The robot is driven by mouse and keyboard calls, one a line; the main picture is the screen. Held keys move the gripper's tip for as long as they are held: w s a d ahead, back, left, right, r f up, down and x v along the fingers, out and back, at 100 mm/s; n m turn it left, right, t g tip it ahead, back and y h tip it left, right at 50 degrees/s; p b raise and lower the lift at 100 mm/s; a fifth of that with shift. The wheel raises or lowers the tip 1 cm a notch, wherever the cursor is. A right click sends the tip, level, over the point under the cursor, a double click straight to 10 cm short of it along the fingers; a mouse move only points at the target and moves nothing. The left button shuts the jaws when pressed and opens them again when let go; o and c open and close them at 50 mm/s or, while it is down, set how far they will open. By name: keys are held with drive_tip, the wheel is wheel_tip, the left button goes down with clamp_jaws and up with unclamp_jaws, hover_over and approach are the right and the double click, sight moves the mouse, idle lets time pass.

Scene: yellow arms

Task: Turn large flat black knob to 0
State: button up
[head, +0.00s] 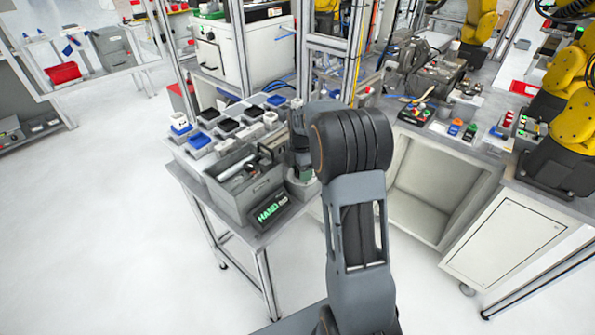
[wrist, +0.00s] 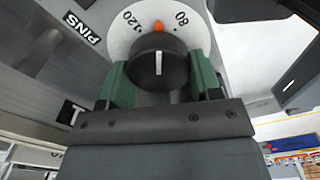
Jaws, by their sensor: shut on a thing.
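The black knob (wrist: 158,72), round with a white line on its face, sits on a white dial (wrist: 125,38). The dial shows the numbers 120 and 80, with an orange mark (wrist: 158,26) between them at the top. The knob's white line stands almost upright in the wrist view. No 0 is visible on the part of the dial in view. My gripper (wrist: 160,82) has its green fingers on both sides of the knob and is shut on it. In the head view my gripper (head: 303,172) is at the table's right side; the knob is hidden there.
Several small boxes with blue and black tops stand behind. Yellow arms (head: 570,115) are at the right. The floor at left is clear.

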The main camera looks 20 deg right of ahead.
drive_tip(key=m, duration=0.7)
drive_tip(key=shift+d+f, duration=0.1)
drive_tip(key=shift+d, duration=0.15)
drive_tip(key=m, duration=0.7)
drive_tip(key=shift+m, duration=0.4)
drive_tip(key=m, duration=0.3)
drive_tip(key=shift+f+m, duration=0.1)
drive_tip(key=shift+m, duration=0.2)
drive_tip(key=m, duration=0.3)
drive_tip(key=shift+d+m, duration=0.1)
drive_tip(key=shift+m, duration=0.2)
drive_tip(key=m, duration=0.4)
drive_tip(key=shift+s+d+m, duration=0.1)
drive_tip(key=shift+m, duration=1.5)
